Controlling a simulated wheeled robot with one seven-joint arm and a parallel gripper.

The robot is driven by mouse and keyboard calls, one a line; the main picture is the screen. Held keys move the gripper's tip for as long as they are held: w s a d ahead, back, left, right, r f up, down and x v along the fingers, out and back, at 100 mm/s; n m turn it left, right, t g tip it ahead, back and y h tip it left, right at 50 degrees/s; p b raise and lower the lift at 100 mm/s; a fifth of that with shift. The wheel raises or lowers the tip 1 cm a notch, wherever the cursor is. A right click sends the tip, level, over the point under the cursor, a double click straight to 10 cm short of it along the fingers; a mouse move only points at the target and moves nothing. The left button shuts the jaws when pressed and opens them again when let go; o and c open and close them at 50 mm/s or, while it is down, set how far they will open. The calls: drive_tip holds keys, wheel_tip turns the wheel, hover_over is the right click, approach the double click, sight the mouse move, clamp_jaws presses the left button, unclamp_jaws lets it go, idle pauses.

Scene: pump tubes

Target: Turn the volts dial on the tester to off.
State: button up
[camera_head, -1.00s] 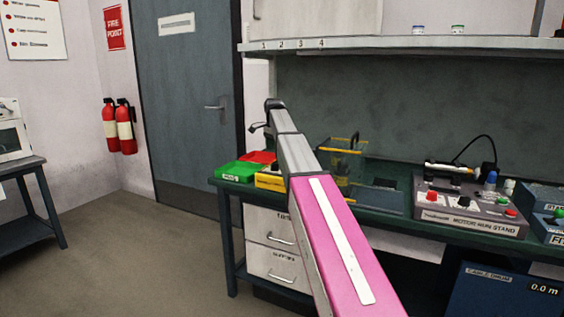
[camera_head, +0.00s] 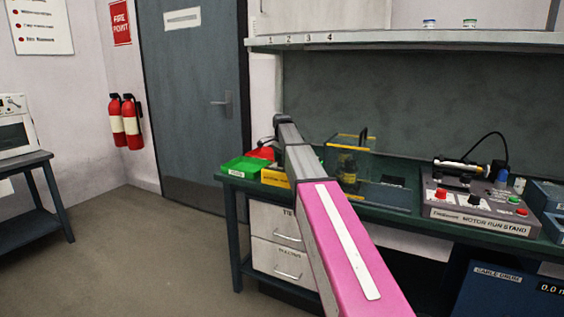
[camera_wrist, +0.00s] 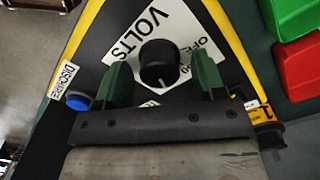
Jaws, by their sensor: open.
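The tester (camera_wrist: 88,32) is a dark box with yellow edges, seen from above in the wrist view. In the head view its yellow side (camera_head: 275,178) shows on the bench, partly behind my arm. The volts dial (camera_wrist: 158,62) is a round black knob on a white plate marked VOLTS. A small white mark on it points toward the bottom of the picture. My gripper (camera_wrist: 162,74) is open, with one green finger on each side of the dial. I cannot tell whether the fingers touch it.
A blue button (camera_wrist: 78,101) by a DISCHARGE label sits left of the dial. Green and red bins (camera_head: 243,168) stand beside the tester. A clear yellow-edged guard (camera_head: 350,150) stands right of my arm, with the motor run stand (camera_head: 480,205) farther right.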

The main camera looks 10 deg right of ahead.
drive_tip(key=shift+f, duration=0.1)
drive_tip(key=c, duration=0.9)
drive_tip(key=shift+n, duration=0.4)
drive_tip(key=n, duration=0.8)
drive_tip(key=shift+n, duration=0.3)
drive_tip(key=n, duration=0.4)
drive_tip(key=shift+w+a, duration=0.1)
drive_tip(key=n, duration=0.4)
drive_tip(key=shift+n, duration=0.4)
